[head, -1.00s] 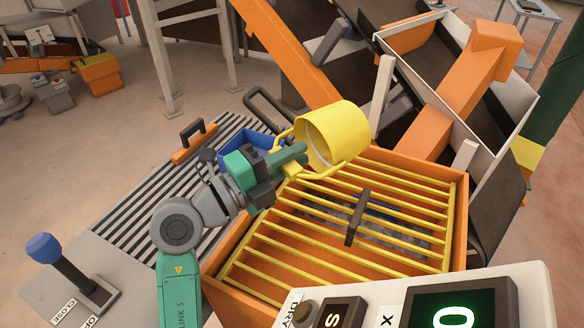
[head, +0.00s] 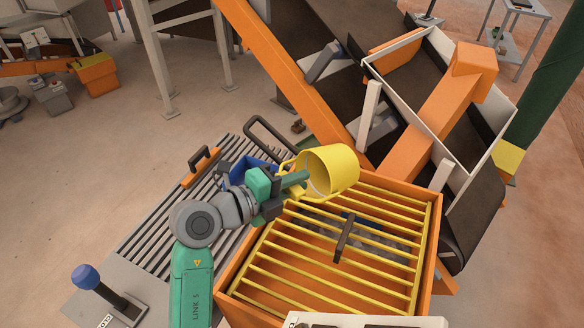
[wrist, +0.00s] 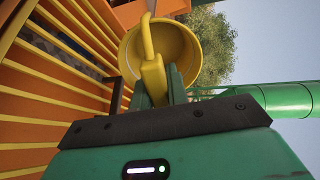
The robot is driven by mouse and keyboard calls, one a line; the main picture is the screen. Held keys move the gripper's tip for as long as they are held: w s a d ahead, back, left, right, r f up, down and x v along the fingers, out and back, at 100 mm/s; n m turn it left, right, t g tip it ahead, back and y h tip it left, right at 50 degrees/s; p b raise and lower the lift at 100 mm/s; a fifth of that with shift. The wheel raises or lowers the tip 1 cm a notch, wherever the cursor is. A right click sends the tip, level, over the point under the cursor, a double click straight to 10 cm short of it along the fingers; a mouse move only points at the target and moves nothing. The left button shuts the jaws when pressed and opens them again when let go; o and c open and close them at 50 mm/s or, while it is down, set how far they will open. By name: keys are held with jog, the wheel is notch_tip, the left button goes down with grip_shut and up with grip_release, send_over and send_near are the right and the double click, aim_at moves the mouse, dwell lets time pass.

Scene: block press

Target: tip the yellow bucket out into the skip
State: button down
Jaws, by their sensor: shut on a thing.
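The yellow bucket (head: 338,165) hangs tilted on its side over the back left corner of an orange box (head: 232,278). A grid of yellow bars (head: 300,263) covers that box, and grey material shows dimly under the bars. My gripper (head: 297,180) is shut on the bucket's yellow handle. In the wrist view the handle (wrist: 150,62) sits between my gripper's fingers (wrist: 158,85). The bucket's mouth (wrist: 175,50) faces the wrist camera there; the part of the inside that shows is bare yellow. The frames do not make clear whether the orange box is the skip.
A dark bar handle (head: 345,238) stands on the grid. Behind it are a sloping orange beam (head: 290,75) and a white-walled chute (head: 375,115). A slatted grey floor grate (head: 160,225), a blue container (head: 240,165) and a blue-knobbed lever (head: 88,278) lie left.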

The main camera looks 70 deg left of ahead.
aim_at(332, 151)
jog(key=w+r+g+p, duration=0.1)
jog(key=r+g+p, duration=0.1)
jog(key=p, duration=0.6)
jog(key=w+a+r+g+h+p, duration=0.1)
jog(key=w+r+g+p, duration=0.1)
jog(key=p, duration=0.5)
jog(key=w+r+g+h+p, duration=0.1)
jog(key=r+g+p, duration=0.2)
jog(key=p, duration=0.5)
jog(key=shift+w+a+g+p, duration=0.2)
jog(key=shift+w+g+p, duration=0.2)
jog(key=shift+g, duration=0.1)
jog(key=g+p, duration=0.1)
jog(key=w+g+h+p, duration=0.1)
jog(key=w+r+g+p, duration=0.1)
jog(key=p, duration=0.1)
jog(key=shift+a+g, duration=0.3)
jog(key=shift+g, duration=0.1)
jog(key=shift+w+a+f+g+h, duration=0.15)
jog(key=shift+w+g+h, duration=0.25)
jog(key=shift+g, duration=0.2)
jog(key=shift+w+a+f+g+h+b, duration=0.1)
jog(key=shift+w+f+g+h+b, duration=0.2)
jog(key=shift+g+b, duration=0.35)
jog(key=shift+w+r+g, duration=0.15)
jog(key=shift+r+g, duration=0.1)
jog(key=shift+g, duration=0.3)
